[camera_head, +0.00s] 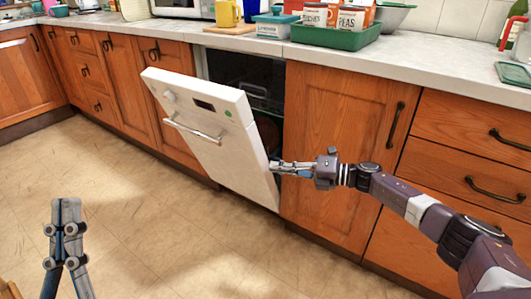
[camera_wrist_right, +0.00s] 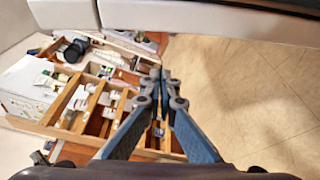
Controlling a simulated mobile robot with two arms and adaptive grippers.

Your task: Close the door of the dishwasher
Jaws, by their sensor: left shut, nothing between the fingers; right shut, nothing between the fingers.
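The dishwasher door (camera_head: 215,130) is a white panel with a bar handle (camera_head: 195,130). It is partly open, its top tilted out from the cabinet front. The dark dishwasher interior (camera_head: 248,80) shows behind it. My right gripper (camera_head: 273,167) is shut and empty at the door's right edge, low down; I cannot tell whether it touches the door. Its closed fingers also show in the right wrist view (camera_wrist_right: 165,78). A pale panel (camera_wrist_right: 210,20) crosses the top of that view. My left gripper (camera_head: 66,205) is shut and empty above the floor at lower left, well away from the door.
Wooden cabinets (camera_head: 340,140) flank the dishwasher. The countertop (camera_head: 430,55) above holds a green tray (camera_head: 335,36) of packages, a yellow mug (camera_head: 228,13) and a lidded container (camera_head: 273,24). The floor (camera_head: 150,220) before the door is clear. A compartmented wooden box (camera_wrist_right: 60,125) shows in the right wrist view.

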